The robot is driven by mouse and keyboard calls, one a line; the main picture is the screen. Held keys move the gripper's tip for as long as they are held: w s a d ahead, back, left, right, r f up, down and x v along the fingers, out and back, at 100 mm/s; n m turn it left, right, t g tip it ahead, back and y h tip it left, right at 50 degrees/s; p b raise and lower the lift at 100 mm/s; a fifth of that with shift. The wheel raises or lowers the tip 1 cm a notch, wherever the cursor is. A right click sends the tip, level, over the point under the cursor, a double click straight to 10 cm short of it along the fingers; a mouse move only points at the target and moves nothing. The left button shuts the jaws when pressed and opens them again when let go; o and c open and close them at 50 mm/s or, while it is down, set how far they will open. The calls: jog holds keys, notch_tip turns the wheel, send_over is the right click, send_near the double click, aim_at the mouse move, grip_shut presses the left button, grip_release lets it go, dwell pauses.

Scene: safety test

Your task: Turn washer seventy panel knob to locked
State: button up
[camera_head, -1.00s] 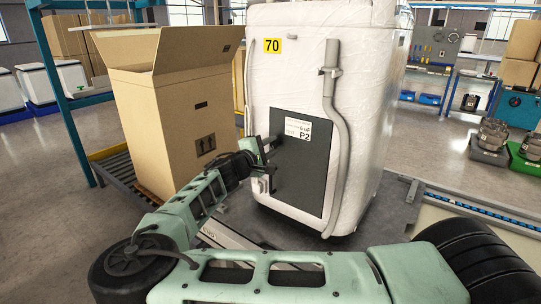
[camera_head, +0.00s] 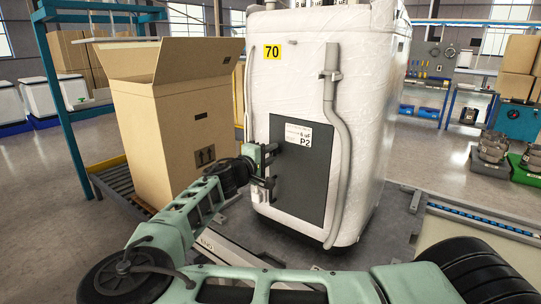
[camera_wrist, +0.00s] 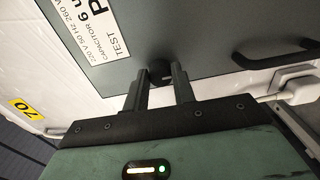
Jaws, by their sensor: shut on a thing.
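The washer (camera_head: 300,75) is a white, film-wrapped machine with a yellow tag reading 70 (camera_head: 272,50). A dark grey panel (camera_head: 308,185) with a white label reading P2 (camera_head: 298,135) covers its lower face. My gripper (camera_head: 272,168) is at the panel's left edge. In the wrist view my gripper (camera_wrist: 162,90) has both fingers around a small round black knob (camera_wrist: 158,70) on the panel, shut on it. The fingers partly hide the knob, and its locked or unlocked marking does not show. The 70 tag also shows in the wrist view (camera_wrist: 27,110).
A black handle (camera_wrist: 275,60) stands out from the panel, with a white fitting (camera_wrist: 292,75) beyond the panel's edge. A grey hose (camera_head: 335,130) runs down the washer's right side. An open cardboard box (camera_head: 170,120) stands close left of my arm.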

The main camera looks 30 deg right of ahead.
jog(key=o, duration=1)
jog(key=shift+a, duration=0.1)
jog(key=b+v, duration=0.1)
jog(key=v, duration=1.6)
jog(key=shift+s+a+b, duration=0.1)
jog(key=shift+b, duration=0.3)
